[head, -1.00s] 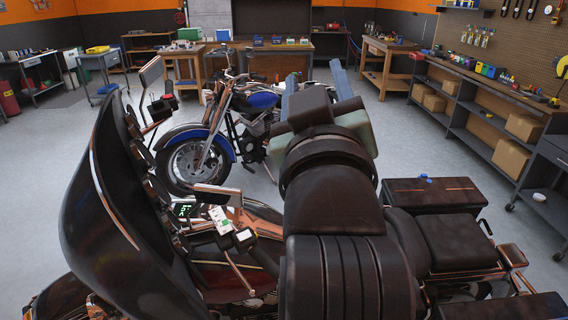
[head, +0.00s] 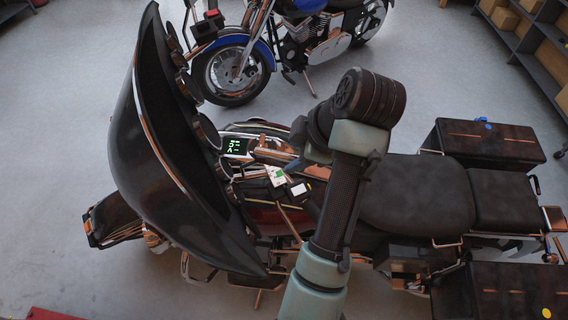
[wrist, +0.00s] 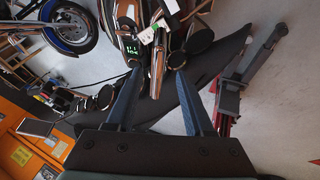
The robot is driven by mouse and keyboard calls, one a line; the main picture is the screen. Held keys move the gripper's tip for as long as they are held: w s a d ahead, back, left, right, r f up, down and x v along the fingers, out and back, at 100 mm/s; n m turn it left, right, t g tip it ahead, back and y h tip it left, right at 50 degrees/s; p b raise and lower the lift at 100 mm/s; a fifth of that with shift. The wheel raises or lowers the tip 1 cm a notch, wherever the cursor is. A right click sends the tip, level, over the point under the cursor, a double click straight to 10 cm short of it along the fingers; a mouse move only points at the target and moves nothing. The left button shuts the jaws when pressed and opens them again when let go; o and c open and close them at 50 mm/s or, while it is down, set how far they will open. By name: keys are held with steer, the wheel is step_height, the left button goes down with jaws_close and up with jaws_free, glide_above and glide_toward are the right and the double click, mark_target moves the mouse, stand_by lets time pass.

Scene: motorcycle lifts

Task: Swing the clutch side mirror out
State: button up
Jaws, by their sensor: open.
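The clutch side mirror (head: 268,157) looks like a slim, copper-and-grey strip above the near handlebar, by a white-and-green tag (head: 276,175); it is partly hidden by my gripper. In the wrist view, a copper-edged strip (wrist: 157,68), apparently the same mirror seen edge-on, lies between my fingertips in the picture. My gripper (wrist: 158,72) is open, its two blue fingers apart with nothing held. In the head view, my gripper (head: 293,165) is just right of the mirror, over the handlebar area. Contact cannot be told.
The big dark fairing (head: 150,130) rises left of the handlebar. A lit green display (head: 236,147) and round gauges (head: 207,130) are close by. The seat (head: 415,200) lies to the right. A blue motorcycle (head: 300,30) stands behind, with clear floor between.

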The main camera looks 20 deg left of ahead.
mark_target(284, 161)
steer(key=p+x, duration=0.2)
steer(key=x, duration=0.5)
steer(key=shift+w+a+f, duration=0.15)
steer(key=shift+w+f, duration=0.05)
jaws_close()
stand_by(1.1)
